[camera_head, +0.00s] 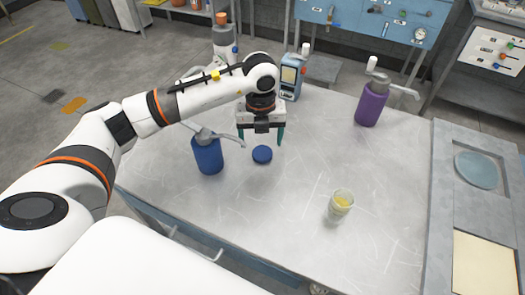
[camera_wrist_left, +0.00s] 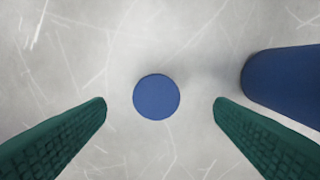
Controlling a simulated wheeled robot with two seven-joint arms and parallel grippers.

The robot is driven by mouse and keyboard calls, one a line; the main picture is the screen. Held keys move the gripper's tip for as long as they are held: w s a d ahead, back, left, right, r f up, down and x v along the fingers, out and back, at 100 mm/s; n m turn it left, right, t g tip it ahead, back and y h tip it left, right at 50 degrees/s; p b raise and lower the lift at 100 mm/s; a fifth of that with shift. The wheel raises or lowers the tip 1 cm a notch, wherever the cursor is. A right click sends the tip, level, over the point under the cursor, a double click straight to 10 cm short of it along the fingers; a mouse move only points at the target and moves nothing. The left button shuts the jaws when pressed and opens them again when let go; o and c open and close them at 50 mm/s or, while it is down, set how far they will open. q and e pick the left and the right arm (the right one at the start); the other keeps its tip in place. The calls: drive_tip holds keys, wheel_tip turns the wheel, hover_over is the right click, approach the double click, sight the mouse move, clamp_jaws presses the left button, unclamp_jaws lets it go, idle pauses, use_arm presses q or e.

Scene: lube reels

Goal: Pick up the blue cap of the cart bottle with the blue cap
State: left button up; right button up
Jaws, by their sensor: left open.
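A round blue cap (camera_head: 262,154) lies on the grey cart top, just right of a blue bottle (camera_head: 207,156) with a grey pump-like top. My left gripper (camera_head: 262,140) is open above the cap, its green fingers pointing down. In the left wrist view the cap (camera_wrist_left: 156,97) lies between and a little beyond the two spread fingertips (camera_wrist_left: 160,103), touching neither. The side of the blue bottle (camera_wrist_left: 285,82) shows at the right edge of that view. My right gripper is in neither view.
A purple bottle (camera_head: 371,104) stands at the back right of the cart top (camera_head: 300,170). A glass with yellow liquid (camera_head: 340,206) stands front right. A small device with a screen (camera_head: 291,80) is behind my gripper. The middle right of the top is clear.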

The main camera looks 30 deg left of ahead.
sight(262, 154)
use_arm(q)
wheel_tip(262, 154, down, 4)
drive_tip(key=shift+w+d+f+p, duration=0.1)
drive_tip(key=shift+d+f+p, duration=0.1)
drive_tip(key=shift+p, duration=0.6)
drive_tip(key=shift+f, duration=0.45)
drive_tip(key=c, duration=1.1)
